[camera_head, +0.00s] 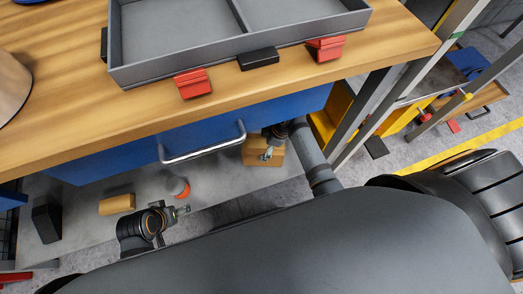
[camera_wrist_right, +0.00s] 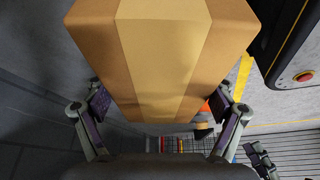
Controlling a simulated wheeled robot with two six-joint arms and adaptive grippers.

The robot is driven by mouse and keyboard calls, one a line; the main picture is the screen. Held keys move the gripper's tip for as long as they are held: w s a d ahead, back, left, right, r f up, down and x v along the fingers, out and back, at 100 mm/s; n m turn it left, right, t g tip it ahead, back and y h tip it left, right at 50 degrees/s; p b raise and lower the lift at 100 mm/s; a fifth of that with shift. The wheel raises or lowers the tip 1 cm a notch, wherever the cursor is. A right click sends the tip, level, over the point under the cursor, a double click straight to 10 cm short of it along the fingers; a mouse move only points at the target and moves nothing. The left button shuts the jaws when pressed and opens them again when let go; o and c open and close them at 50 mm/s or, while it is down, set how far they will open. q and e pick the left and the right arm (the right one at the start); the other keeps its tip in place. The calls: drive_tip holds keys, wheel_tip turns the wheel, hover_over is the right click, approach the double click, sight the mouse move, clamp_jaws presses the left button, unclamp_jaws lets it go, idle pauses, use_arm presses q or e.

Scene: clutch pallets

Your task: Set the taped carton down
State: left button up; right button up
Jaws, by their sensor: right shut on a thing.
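The taped carton (camera_wrist_right: 160,60) is brown with a paler tape strip down its middle and fills the upper middle of the right wrist view. My right gripper (camera_wrist_right: 160,105) has a finger on each side of it and is shut on it. In the head view the carton (camera_head: 250,155) shows below the blue drawer, partly hidden by my right gripper (camera_head: 268,152). Whether the carton's underside touches anything is hidden. My left gripper (camera_head: 184,210) is low at the centre left, away from the carton; its fingers are too small to judge.
A wooden worktop (camera_head: 60,105) with a grey divided tray (camera_head: 180,71) and red clamps (camera_head: 193,83) overhangs the area. Below are a blue drawer with a metal handle (camera_head: 205,148), a grey lower surface (camera_head: 85,230), a tan block (camera_head: 116,204) and a red-and-white item (camera_head: 179,188).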

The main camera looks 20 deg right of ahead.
drive_tip(key=b+x, duration=0.2)
drive_tip(key=x, duration=0.1)
drive_tip(key=shift+w+d+f, duration=0.1)
drive_tip(key=shift+d+f, duration=0.15)
drive_tip(key=shift+f, duration=0.1)
use_arm(q)
drive_tip(key=shift+w+d+f+t, duration=0.2)
drive_tip(key=shift+f+t, duration=0.15)
drive_tip(key=shift+f, duration=0.15)
drive_tip(key=shift+w+d+f+t, duration=0.1)
drive_tip(key=shift+d+f+t, duration=0.05)
drive_tip(key=shift+f+t, duration=0.25)
use_arm(e)
drive_tip(key=shift+f, duration=0.15)
use_arm(q)
drive_tip(key=shift+f, duration=0.1)
use_arm(e)
drive_tip(key=shift+f, duration=0.1)
drive_tip(key=o, duration=1.5)
drive_tip(key=p+v, duration=0.5)
drive_tip(key=v, duration=0.7)
use_arm(q)
wheel_tip(320, 180, up, 6)
drive_tip(key=s+a+g, duration=0.1)
drive_tip(key=a+g, duration=0.1)
drive_tip(key=g, duration=0.1)
drive_tip(key=shift+s+y, duration=0.3)
drive_tip(key=shift+f, duration=0.1)
